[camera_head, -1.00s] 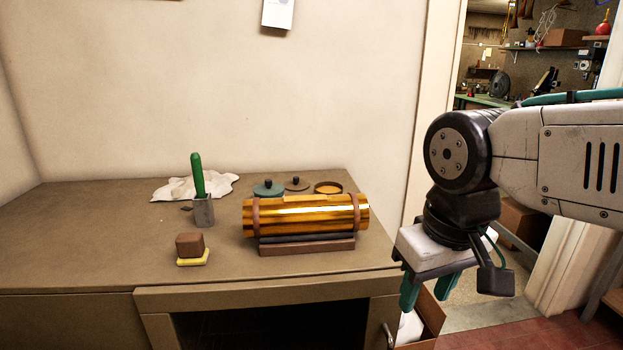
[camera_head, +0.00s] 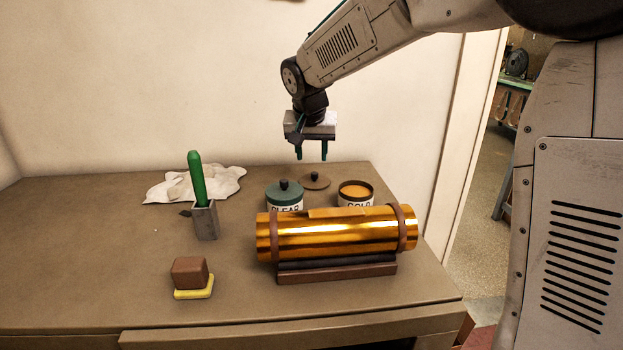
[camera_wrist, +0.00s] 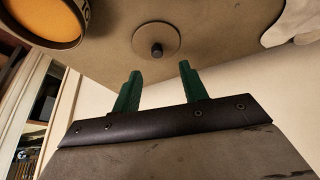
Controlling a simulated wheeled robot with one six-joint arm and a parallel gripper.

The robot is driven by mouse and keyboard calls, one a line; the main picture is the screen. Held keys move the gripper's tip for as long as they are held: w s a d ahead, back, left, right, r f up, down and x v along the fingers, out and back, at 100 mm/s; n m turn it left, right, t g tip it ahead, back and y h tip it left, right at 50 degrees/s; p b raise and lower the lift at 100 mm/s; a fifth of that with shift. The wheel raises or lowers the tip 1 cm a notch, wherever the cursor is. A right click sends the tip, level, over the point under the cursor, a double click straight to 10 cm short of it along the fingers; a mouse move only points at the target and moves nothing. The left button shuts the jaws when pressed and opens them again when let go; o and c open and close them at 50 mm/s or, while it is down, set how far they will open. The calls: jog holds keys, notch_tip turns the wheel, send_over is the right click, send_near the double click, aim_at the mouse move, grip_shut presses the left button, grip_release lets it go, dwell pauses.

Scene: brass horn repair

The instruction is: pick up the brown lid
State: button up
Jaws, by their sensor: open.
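The brown lid (camera_head: 315,181) is a flat disc with a dark knob. It lies on the bench top behind the brass cylinder, between the green-lidded jar and the open jar. In the wrist view the brown lid (camera_wrist: 156,40) lies flat and whole, beyond my fingertips. My gripper (camera_head: 312,157) is open and empty, with its two green fingers pointing down above the lid. In the wrist view my gripper (camera_wrist: 160,70) shows both fingers apart, with a gap between them and the lid.
The open jar (camera_head: 356,200) with gold contents stands right of the lid. The green-lidded jar (camera_head: 284,196) stands left. The brass cylinder (camera_head: 335,234) on its cradle lies in front. A white cloth (camera_head: 220,178), a green-handled tool in a grey holder (camera_head: 204,221) and a brown block (camera_head: 189,272) are further left.

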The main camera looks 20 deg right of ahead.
aim_at(315, 173)
jog(key=x, duration=0.7)
jog(key=shift+d, duration=0.15)
grip_shut()
